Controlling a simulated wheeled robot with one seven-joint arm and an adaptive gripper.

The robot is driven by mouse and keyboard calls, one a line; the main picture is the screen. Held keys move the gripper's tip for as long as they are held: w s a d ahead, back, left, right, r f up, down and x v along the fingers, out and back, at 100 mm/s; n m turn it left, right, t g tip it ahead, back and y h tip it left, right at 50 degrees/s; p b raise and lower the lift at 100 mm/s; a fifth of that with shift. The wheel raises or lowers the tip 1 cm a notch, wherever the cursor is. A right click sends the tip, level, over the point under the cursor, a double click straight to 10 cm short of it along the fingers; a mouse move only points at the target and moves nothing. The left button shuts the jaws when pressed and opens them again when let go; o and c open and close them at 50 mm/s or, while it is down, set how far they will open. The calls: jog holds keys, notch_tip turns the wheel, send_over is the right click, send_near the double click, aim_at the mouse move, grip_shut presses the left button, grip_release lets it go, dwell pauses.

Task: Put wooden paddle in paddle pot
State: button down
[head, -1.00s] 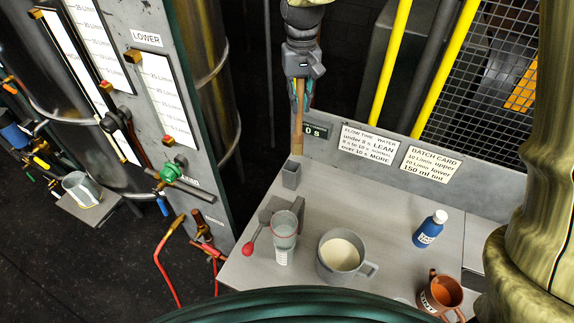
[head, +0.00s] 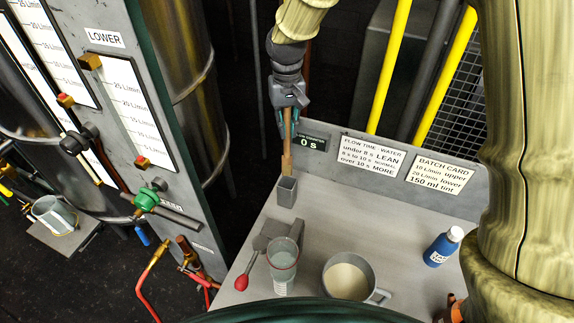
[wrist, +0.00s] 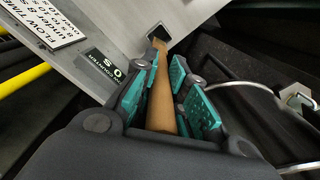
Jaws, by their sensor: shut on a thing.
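The wooden paddle (head: 287,155) hangs close to upright in my gripper (head: 288,128), with its lower end at the mouth of the small grey paddle pot (head: 287,193). In the wrist view the paddle (wrist: 162,98) runs between the teal finger pads of my gripper (wrist: 165,66), which are shut on it. Its far end meets the dark square opening of the pot (wrist: 158,33). I cannot tell whether the tip is just above the rim or slightly inside. The pot stands at the bench's back left corner.
A back panel with signs (head: 381,157) rises behind. The gauge panel (head: 120,110) stands left.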

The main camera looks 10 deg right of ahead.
aim_at(287, 160)
jog(key=shift+f+p, duration=2.1)
jog(key=shift+f, duration=4.9)
jog(key=c, duration=1.4)
grip_release()
jog(key=shift+c, duration=0.2)
jog(key=shift+w+r+b, duration=0.1)
jog(key=shift+r+b, duration=2.1)
jog(key=shift+r, duration=4)
